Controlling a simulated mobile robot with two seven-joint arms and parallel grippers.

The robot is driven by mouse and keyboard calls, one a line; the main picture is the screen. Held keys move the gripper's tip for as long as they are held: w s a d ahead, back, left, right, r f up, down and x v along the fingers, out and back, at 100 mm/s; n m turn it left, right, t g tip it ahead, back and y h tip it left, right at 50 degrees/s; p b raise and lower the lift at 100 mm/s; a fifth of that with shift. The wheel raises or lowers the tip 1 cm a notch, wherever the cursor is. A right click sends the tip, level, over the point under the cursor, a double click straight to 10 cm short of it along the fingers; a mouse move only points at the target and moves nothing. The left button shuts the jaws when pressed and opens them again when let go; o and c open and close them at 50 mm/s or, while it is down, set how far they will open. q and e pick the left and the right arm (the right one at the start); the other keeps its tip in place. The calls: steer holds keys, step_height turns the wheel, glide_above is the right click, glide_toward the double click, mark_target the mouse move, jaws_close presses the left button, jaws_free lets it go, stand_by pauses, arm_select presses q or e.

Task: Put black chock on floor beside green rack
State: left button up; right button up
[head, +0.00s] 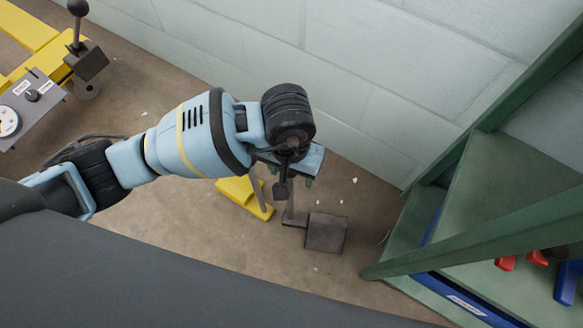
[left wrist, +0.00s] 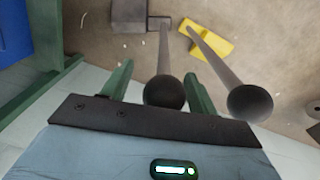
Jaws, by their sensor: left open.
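The black chock (head: 325,232) is a dark block with an upright rod and sits on the floor, left of the green rack (head: 420,262). In the left wrist view the black chock (left wrist: 130,14) is at the top, and its rod rises to a dark ball knob. My left gripper (head: 290,178) is above the chock's rod. In the wrist view its green fingers (left wrist: 158,70) are open, with the ball knob showing between them; contact cannot be told. In the head view the knob is hidden by the gripper. My right gripper is not in view.
A yellow chock (head: 240,192) with its own rod stands just left of the black one; it also shows in the wrist view (left wrist: 210,35). A pale block wall (head: 380,90) rises behind. Red and blue items (head: 567,283) are on the rack.

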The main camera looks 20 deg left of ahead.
arm_select(q)
steer(key=shift+r, duration=0.1)
step_height(320, 180, up, 11)
steer(key=p, duration=0.4)
steer(key=shift+a, duration=0.15)
steer(key=shift+r, duration=0.5)
